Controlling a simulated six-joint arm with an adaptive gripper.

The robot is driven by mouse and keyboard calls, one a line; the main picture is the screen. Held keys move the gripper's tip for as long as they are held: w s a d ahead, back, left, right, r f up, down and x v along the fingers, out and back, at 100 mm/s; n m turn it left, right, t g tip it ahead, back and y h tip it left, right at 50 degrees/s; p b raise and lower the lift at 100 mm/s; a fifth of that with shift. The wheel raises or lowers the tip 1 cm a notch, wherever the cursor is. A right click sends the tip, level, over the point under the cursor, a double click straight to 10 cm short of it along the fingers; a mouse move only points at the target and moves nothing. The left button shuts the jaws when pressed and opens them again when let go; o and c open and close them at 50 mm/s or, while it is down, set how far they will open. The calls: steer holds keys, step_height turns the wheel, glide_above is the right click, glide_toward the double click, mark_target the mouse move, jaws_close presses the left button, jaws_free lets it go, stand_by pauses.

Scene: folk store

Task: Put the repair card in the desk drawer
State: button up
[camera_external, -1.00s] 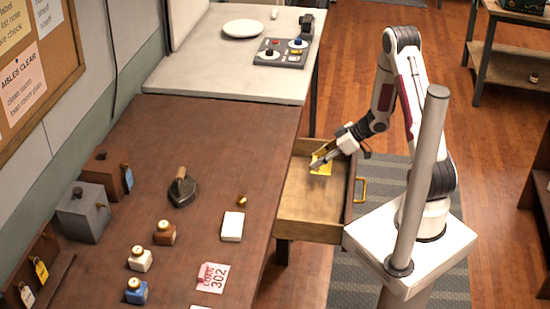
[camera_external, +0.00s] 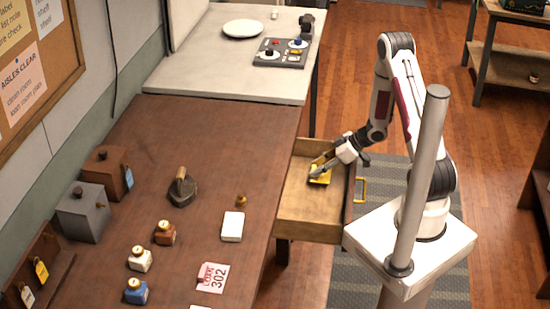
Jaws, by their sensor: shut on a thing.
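The desk drawer (camera_external: 300,222) is pulled open at the right side of the brown desk, with a brass handle on its front. My gripper (camera_external: 318,173) reaches into the drawer opening from the right. The card is inside the drawer outline, near the far end and low. Whether it touches the drawer floor cannot be told. The fingers hide part of the card.
The drawer's near half is empty.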

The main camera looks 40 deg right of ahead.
steer(key=shift+f, duration=0.65)
steer(key=shift+f, duration=0.6)
steer(key=o, duration=0.9)
steer(key=shift+r, duration=0.2)
steer(key=shift+r, duration=0.4)
steer(key=shift+s+d+r, duration=0.15)
steer(key=shift+d+r, duration=0.05)
steer(key=shift+r, duration=0.1)
steer(key=shift+v, duration=5.6)
